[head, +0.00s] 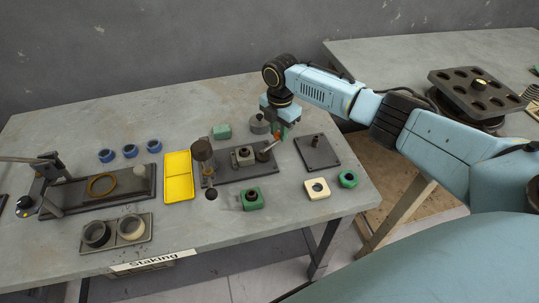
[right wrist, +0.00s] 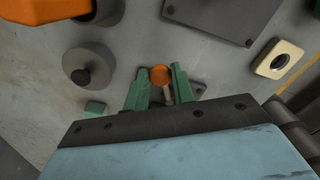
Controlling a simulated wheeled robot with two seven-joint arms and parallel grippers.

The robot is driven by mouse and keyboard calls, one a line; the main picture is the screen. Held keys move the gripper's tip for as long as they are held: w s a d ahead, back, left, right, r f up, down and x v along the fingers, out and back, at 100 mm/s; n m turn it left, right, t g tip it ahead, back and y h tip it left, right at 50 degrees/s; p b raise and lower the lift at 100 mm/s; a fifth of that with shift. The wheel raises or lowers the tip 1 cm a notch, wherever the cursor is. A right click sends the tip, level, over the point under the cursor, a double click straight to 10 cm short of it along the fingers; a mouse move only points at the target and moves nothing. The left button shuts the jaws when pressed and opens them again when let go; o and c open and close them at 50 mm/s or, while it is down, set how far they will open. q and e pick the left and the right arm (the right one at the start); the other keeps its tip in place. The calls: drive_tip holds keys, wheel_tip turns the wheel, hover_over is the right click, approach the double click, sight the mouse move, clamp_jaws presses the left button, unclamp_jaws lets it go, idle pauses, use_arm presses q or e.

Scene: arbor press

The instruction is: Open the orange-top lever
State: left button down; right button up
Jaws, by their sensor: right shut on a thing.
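The orange-top lever (head: 267,149) slants up to the right from a grey block fixture (head: 243,156) on a dark base plate. In the right wrist view its orange top (right wrist: 160,75) sits between the two green fingers, with the pale shaft below it. My right gripper (head: 280,132) reaches down over the lever's upper end and is shut on it. The fingers partly hide the top in the head view. My left gripper is not in view.
A grey round part with a knob (head: 258,124) stands close behind the gripper. A dark plate (head: 317,152) lies to the right, with a cream square part (head: 317,188) and green nut (head: 348,179) in front. A yellow tray (head: 178,177) lies left.

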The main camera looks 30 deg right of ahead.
drive_tip(key=shift+w+a, duration=0.1)
drive_tip(key=shift+w, duration=0.1)
drive_tip(key=shift+w+a+b, duration=0.15)
drive_tip(key=shift+w+b, duration=0.2)
drive_tip(key=shift+b, duration=0.1)
drive_tip(key=shift+w+a, duration=0.1)
drive_tip(key=shift+w, duration=0.05)
drive_tip(key=shift+w+a, duration=0.1)
drive_tip(key=shift+w, duration=0.1)
drive_tip(key=o, duration=0.7)
